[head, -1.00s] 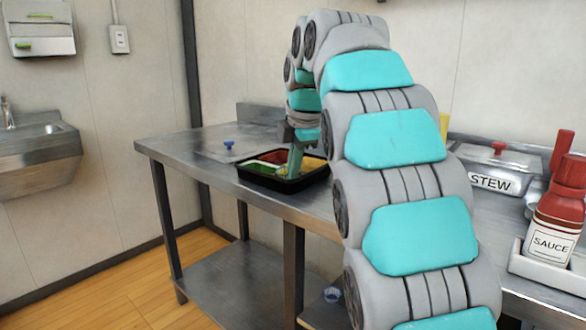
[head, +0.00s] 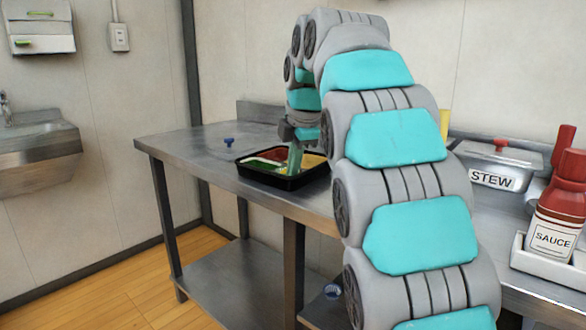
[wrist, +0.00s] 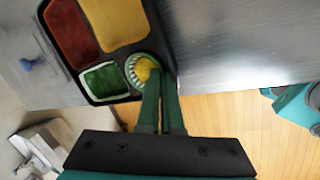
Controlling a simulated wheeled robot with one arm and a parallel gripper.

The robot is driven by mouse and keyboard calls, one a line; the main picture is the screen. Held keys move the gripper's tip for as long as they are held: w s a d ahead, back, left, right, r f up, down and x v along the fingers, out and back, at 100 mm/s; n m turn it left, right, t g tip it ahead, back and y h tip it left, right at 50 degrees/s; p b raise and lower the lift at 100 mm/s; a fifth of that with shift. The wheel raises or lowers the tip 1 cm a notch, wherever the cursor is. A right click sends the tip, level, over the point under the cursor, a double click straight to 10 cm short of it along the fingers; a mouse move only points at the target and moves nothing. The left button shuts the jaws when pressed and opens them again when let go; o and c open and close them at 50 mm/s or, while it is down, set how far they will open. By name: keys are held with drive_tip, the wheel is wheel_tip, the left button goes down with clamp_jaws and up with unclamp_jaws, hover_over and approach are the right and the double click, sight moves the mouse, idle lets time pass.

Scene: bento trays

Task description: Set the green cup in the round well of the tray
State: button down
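The green cup (wrist: 136,66) is round and fluted, with a pale ribbed wall and something yellow inside. In the wrist view it is at the near corner of the black tray (wrist: 98,100), beside the square green compartment. It covers the place where the round well would show; I cannot tell whether it rests on the bottom. My gripper (wrist: 160,80) has its two green fingers close together at the cup's right rim, apparently pinching the wall. In the head view my gripper (head: 296,150) points down into the tray (head: 283,183), and the cup cannot be made out there.
The tray stands near the front edge of a steel table (head: 185,150). A stew container (head: 495,165) and a sauce bottle (head: 557,225) stand at the right. A small blue item (head: 332,292) lies on the lower shelf.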

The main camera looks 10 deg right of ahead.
drive_tip(key=c, duration=1)
unclamp_jaws()
drive_tip(key=shift+r, duration=0.15)
